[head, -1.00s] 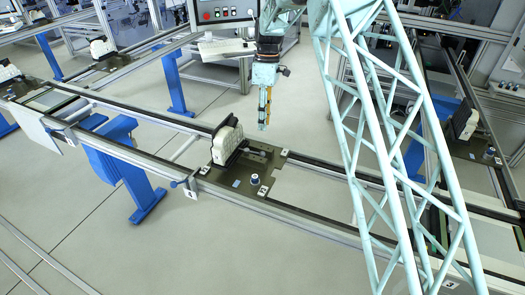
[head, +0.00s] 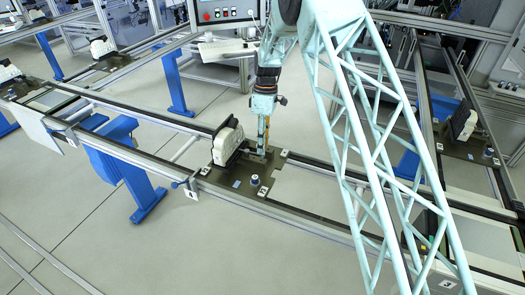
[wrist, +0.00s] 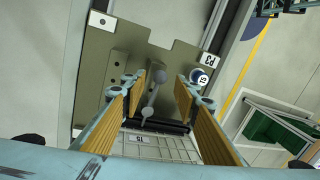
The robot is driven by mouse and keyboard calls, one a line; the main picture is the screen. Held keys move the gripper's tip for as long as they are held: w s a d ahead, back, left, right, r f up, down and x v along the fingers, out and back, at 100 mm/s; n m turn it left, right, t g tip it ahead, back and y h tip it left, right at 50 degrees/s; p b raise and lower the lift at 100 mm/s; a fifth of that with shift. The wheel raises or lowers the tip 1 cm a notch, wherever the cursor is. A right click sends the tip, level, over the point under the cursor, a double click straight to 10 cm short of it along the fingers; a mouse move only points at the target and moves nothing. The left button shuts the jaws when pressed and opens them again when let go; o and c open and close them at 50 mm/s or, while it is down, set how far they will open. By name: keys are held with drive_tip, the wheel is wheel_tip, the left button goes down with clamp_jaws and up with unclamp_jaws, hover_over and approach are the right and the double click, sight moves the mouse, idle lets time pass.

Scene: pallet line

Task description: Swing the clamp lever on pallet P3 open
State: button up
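In the head view the pallet (head: 222,179) sits on the rails. A grey clamp lever (wrist: 153,94) with a rounded end stands on the plate, between my fingers in the picture. My gripper (wrist: 159,84) is open, with a yellow-orange pad on each finger and a gap on both sides of the lever. In the head view my gripper (head: 263,150) points down over the pallet; the lever is too small to tell there.
A white-and-black block (head: 226,146) stands on the pallet, left of my gripper. Conveyor rails (head: 310,218) run either side of the pallet. A second pallet with a block (head: 462,121) stands at right.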

drive_tip(key=shift+s+f, duration=0.2)
drive_tip(key=shift+f, duration=0.55)
drive_tip(key=shift+s+f, duration=0.15)
drive_tip(key=shift+f, duration=0.6)
clamp_jaws()
